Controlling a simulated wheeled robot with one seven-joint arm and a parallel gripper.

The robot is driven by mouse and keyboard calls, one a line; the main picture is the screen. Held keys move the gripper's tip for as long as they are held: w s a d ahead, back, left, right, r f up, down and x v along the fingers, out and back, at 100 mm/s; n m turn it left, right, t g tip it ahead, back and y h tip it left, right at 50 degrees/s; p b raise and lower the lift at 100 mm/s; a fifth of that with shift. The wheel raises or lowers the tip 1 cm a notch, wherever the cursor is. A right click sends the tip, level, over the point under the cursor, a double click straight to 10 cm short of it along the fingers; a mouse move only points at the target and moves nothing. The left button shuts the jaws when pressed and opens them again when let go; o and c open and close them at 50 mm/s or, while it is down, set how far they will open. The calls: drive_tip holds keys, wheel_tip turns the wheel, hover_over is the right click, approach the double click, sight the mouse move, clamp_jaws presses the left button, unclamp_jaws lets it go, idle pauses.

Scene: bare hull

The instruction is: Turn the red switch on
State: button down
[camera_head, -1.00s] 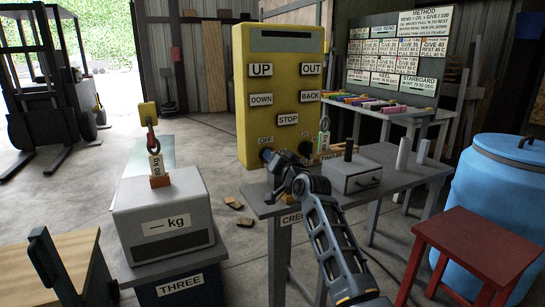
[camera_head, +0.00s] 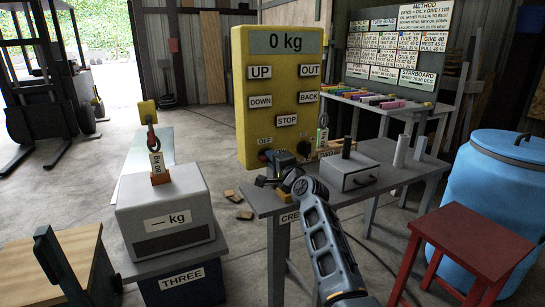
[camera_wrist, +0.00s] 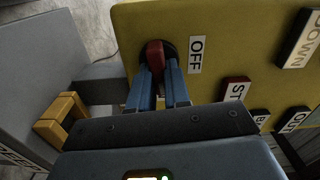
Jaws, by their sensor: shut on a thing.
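The yellow control panel (camera_head: 240,105) stands upright behind the crew bench, and its top display (camera_head: 283,41) reads 0 kg. In the wrist view the red switch (camera_wrist: 154,52) sits in a dark round mount on the yellow panel face (camera_wrist: 225,75), beside the OFF label (camera_wrist: 195,55). My gripper (camera_wrist: 157,72) is shut on the switch, with one blue finger on each side. In the head view my gripper (camera_head: 276,157) is at the panel's lower left and largely covers the switch.
The bench (camera_head: 255,204) carries a grey box with a handle (camera_head: 350,175) and white cylinders (camera_head: 399,152). A blue drum (camera_head: 490,185) and red stool (camera_head: 468,240) stand to the right. A scale box (camera_head: 166,220) stands to the left. Open floor lies behind.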

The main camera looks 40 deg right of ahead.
drive_tip(key=shift+r+m, duration=0.15)
drive_tip(key=shift+m, duration=0.45)
drive_tip(key=c, duration=1.4)
unclamp_jaws()
drive_tip(key=o, duration=0.3)
drive_tip(key=shift+w, duration=0.1)
drive_tip(key=shift+f, duration=0.2)
drive_tip(key=shift+p+v, duration=0.3)
drive_tip(key=shift+v, duration=3.65)
drive_tip(key=shift+d, duration=0.1)
